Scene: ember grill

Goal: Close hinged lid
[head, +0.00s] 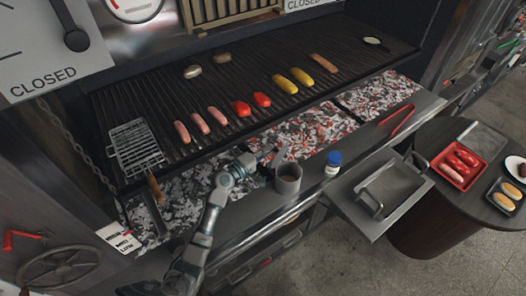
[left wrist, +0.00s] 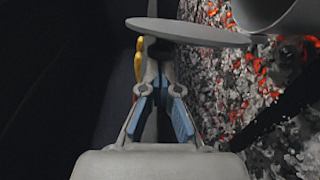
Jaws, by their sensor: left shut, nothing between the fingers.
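A grey cup-shaped pot (head: 288,182) stands on the front ledge of the grill. Its hinged lid (head: 279,156) appears raised, seen nearly edge-on at the pot's back left. In the left wrist view the lid (left wrist: 195,32) is a flat grey disc across the fingertips, beside the pot's rounded wall (left wrist: 285,12). My left gripper (head: 265,161) is just left of the lid. Its fingers (left wrist: 158,55) are shut and empty, with the tips close to the lid; I cannot tell if they touch. My right gripper is not in view.
Glowing coals (head: 290,137) lie behind the pot, and sausages and peppers on the grate (head: 220,85) beyond. A blue-and-white jar (head: 333,164) stands right of the pot. A metal tray (head: 385,187) and a round table (head: 440,215) with food are farther right.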

